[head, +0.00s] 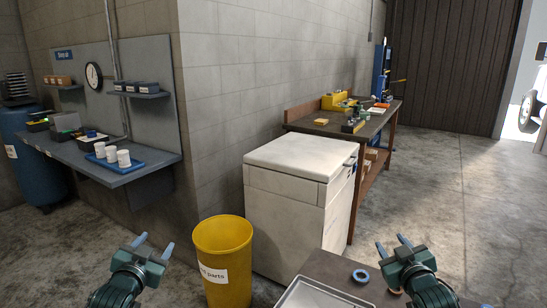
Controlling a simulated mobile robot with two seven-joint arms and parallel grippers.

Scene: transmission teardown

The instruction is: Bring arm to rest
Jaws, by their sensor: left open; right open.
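My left gripper (153,246) is at the bottom left in the head view, its two blue-grey fingers apart and nothing between them. It is in front of open floor, left of the yellow bin. My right gripper (393,246) is at the bottom right, also open and empty. The ring lies on the table just left of the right gripper. A small tan object is partly hidden by that gripper.
A metal tray (300,292) is cut off at the bottom edge. A yellow parts bin (223,240) and a white cabinet (285,210) stand ahead. A workbench (378,122) with tools is behind the cabinet. A wall shelf (130,174) holds white cups. Floor at right is clear.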

